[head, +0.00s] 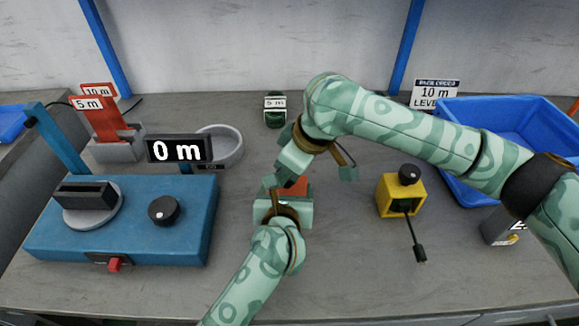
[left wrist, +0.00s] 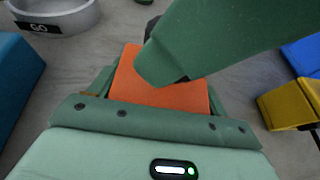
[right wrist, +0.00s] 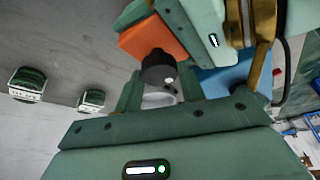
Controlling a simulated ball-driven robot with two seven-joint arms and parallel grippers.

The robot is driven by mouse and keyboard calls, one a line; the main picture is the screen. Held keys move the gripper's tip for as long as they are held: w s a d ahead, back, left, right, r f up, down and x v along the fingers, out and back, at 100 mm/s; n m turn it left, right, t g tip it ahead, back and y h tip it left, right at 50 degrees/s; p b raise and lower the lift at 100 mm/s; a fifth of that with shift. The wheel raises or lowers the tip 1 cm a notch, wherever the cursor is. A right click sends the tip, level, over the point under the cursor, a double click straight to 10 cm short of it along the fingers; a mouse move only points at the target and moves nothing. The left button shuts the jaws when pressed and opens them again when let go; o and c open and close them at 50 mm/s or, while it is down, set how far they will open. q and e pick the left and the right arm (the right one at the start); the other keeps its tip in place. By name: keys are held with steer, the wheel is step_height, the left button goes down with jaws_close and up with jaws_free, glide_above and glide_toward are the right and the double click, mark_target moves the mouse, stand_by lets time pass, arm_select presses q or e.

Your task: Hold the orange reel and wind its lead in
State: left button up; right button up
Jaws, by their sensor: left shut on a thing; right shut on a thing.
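The orange reel (head: 294,187) is mostly covered by my grippers in the head view. Its orange body shows between the fingers in the left wrist view (left wrist: 130,80) and at the top in the right wrist view (right wrist: 150,42). My left gripper (head: 283,207) is shut on the reel's body from the front. My right gripper (head: 288,168) reaches down over the reel from behind and is shut on its black knob (right wrist: 158,68). The reel's lead is hidden in every view.
A blue machine (head: 130,238) with a "0 m" display (head: 179,149) stands left, a grey dish (head: 230,150) behind it. A green reel (head: 275,112) stands at the back.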

steer(key=shift+w, duration=0.1)
stand_by(0.4)
steer(key=o, duration=1)
steer(key=v, duration=1.2)
